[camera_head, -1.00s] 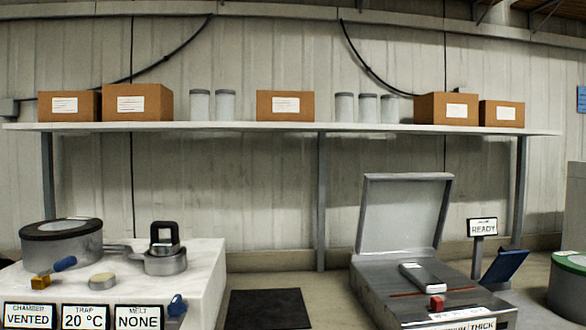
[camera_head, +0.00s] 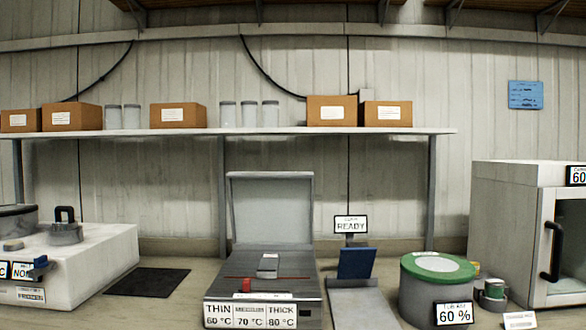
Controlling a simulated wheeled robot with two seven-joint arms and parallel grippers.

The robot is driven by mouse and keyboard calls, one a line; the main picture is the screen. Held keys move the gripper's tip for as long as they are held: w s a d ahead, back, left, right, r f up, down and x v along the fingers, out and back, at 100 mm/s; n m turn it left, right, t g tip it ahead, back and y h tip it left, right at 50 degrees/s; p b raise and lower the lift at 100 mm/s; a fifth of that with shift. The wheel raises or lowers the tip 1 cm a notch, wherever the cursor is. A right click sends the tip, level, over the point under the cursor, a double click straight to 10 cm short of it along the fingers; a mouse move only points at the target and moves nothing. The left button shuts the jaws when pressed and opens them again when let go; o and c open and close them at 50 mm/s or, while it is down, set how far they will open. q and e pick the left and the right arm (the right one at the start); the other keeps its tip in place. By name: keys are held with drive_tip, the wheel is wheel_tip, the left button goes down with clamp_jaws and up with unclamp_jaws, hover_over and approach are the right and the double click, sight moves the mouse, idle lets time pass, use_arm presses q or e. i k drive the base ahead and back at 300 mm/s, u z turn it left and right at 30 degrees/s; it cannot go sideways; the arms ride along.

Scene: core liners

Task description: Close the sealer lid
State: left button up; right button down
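The sealer (camera_head: 262,292) stands on the bench in the lower middle of the head view. Its lid (camera_head: 272,207) is raised at the back, a pale panel in a grey frame standing nearly upright. A light grey flat piece (camera_head: 268,265) and a small red block (camera_head: 247,285) sit on the sealer's top. Labels on its front read THIN 60 °C, 70 °C and THICK 80 °C. A sign (camera_head: 350,225) behind it reads READY. Neither of my grippers is in view.
A blue tilted panel on a grey base (camera_head: 360,305) and a green-lidded drum (camera_head: 438,293) stand right of the sealer. A glass-doored cabinet (camera_head: 520,235) is at far right. A dark mat (camera_head: 148,282) and white block (camera_head: 90,255) lie left.

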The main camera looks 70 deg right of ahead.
sight(270, 208)
drive_tip(key=z, duration=1.4)
